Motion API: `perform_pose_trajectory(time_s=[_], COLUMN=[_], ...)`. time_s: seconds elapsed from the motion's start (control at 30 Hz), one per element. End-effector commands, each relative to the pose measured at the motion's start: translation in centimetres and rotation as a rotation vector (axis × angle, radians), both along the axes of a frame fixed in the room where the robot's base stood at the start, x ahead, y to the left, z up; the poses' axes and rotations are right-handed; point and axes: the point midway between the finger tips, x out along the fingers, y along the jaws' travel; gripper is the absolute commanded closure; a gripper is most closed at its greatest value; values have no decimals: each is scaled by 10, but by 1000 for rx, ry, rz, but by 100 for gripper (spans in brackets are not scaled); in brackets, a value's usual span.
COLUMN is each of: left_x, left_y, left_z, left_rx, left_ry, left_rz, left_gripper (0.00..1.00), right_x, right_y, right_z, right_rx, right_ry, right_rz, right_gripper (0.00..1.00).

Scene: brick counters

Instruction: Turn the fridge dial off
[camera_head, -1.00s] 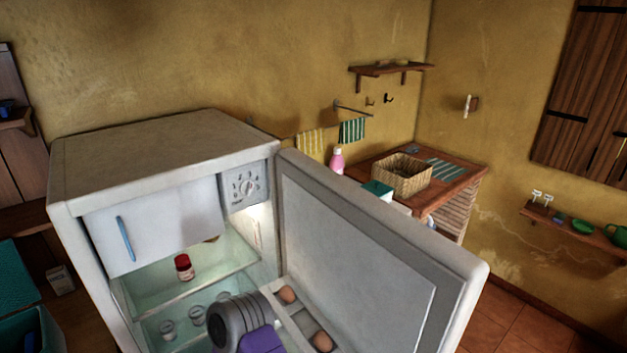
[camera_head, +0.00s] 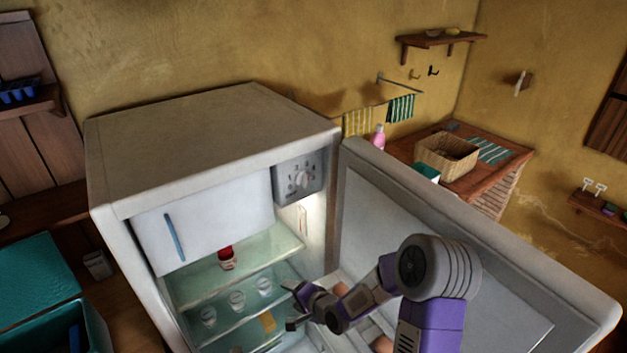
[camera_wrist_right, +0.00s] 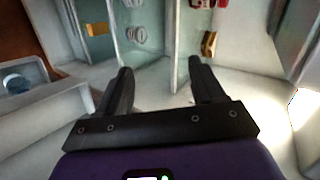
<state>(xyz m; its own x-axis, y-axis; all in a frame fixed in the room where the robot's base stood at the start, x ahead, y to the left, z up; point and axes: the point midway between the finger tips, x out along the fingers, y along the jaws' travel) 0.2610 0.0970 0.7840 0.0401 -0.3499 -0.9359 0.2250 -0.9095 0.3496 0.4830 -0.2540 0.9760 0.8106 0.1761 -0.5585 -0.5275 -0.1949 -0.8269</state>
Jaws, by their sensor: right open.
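The fridge dial (camera_head: 302,180) is a round pale knob on a grey panel at the upper right inside the open fridge (camera_head: 215,130). My right gripper (camera_head: 290,308) is in front of the lower shelves, below and a little left of the dial, and apart from it. Its jaws are open and empty; in the right wrist view the two dark fingers (camera_wrist_right: 158,85) stand wide apart, with shelves and jars beyond. The dial cannot be made out in the right wrist view. My left gripper is not in view.
The fridge door (camera_head: 440,240) stands open on the right, close to my right arm. The freezer flap (camera_head: 205,222) is shut, left of the dial. A red-lidded jar (camera_head: 227,259) and several glass jars stand on shelves. A wicker basket (camera_head: 447,153) sits on the counter behind.

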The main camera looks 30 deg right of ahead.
Motion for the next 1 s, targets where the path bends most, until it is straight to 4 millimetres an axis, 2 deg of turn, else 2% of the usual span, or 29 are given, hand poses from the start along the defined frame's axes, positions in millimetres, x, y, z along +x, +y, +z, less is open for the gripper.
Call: perform_pose_trajectory(time_s=[0.03,0.17,0.2,0.3,0.4,0.5,0.67,0.77,1.0], left_x=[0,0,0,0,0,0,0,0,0], left_y=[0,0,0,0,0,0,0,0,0], left_z=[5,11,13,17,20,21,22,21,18], left_rx=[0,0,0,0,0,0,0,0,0], left_ry=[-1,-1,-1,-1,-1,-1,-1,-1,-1], left_rz=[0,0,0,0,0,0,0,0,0], left_gripper=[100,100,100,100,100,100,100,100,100], right_x=[10,24,25,21,15,10,9,19,57], right_y=[-21,-62,-74,-94,-105,-110,-111,-110,-107], right_z=[35,120,147,205,246,272,287,288,287], right_rx=[44,199,248,358,441,496,534,540,542], right_ry=[-71,-240,-291,-394,-456,-491,-510,-511,-510], right_rz=[-66,-194,-220,-259,-270,-271,-266,-265,-266], right_gripper=[32,32,32,32,32,32,32,32,32])
